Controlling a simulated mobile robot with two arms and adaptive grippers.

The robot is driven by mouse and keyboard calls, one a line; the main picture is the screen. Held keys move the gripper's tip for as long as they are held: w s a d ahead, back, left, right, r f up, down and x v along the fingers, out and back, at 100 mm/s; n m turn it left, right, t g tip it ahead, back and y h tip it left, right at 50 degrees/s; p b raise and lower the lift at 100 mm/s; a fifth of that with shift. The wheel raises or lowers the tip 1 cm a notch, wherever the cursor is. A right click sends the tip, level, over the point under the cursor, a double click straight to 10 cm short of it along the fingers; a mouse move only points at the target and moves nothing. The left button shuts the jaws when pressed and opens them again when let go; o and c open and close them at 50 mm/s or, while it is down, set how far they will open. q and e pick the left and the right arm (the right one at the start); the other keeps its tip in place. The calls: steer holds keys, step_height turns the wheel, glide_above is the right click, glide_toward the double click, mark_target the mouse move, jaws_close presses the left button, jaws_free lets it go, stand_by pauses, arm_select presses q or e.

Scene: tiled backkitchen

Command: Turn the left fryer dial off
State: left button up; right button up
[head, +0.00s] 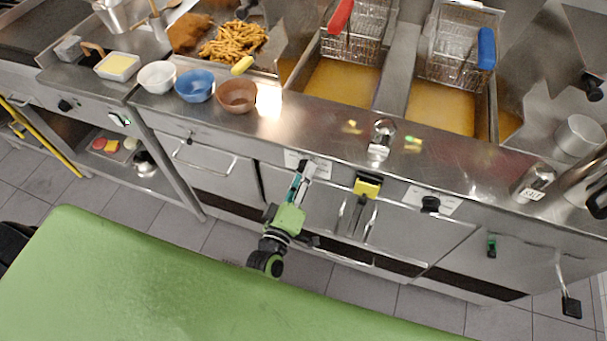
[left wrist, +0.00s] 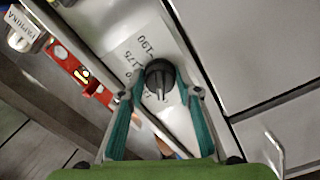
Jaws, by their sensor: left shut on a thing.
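The left fryer dial (left wrist: 159,76) is a round black knob on a pale plate with printed numbers, including 175 and 190. Its light pointer mark faces toward the bottom of the left wrist view. My left gripper (left wrist: 165,93) has its two teal fingers on either side of the dial, shut on it. In the head view my left gripper (head: 303,170) reaches the fryer's front panel and mostly hides this dial. The right fryer dial (head: 430,204) is a black knob on its own white plate farther right. My right gripper is not in view.
Two oil vats with baskets, one red-handled (head: 340,16) and one blue-handled (head: 486,48), are above the panel. A yellow-and-black piece (head: 367,186) is just right of my left gripper. Bowls (head: 194,86) stand on the counter. A green surface (head: 150,290) fills the foreground.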

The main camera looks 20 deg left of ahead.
arm_select(q)
steer(key=o, duration=1.1)
steer(key=s, duration=1.2)
steer(key=shift+a, duration=0.2)
steer(key=s+f+m+g+h, duration=0.1)
steer(key=s+f+m+g, duration=0.3)
steer(key=f, duration=0.9)
steer(key=s+f+m+g+h, duration=0.1)
steer(key=s+f+m+g, duration=0.35)
steer(key=f, duration=0.85)
steer(key=s+a+f+m+g+y, duration=0.1)
steer(key=s+a+f+m+g, duration=0.2)
steer(key=s+f, duration=0.4)
steer(key=s+a+f+m+g+y, duration=0.1)
steer(key=s+a+f+m+g, duration=0.2)
steer(key=s, duration=1.2)
step_height(320, 180, down, 5)
steer(key=shift+s+a+f+g+y, duration=0.2)
steer(key=shift+a+g+y, duration=0.1)
steer(key=shift+a+g, duration=0.9)
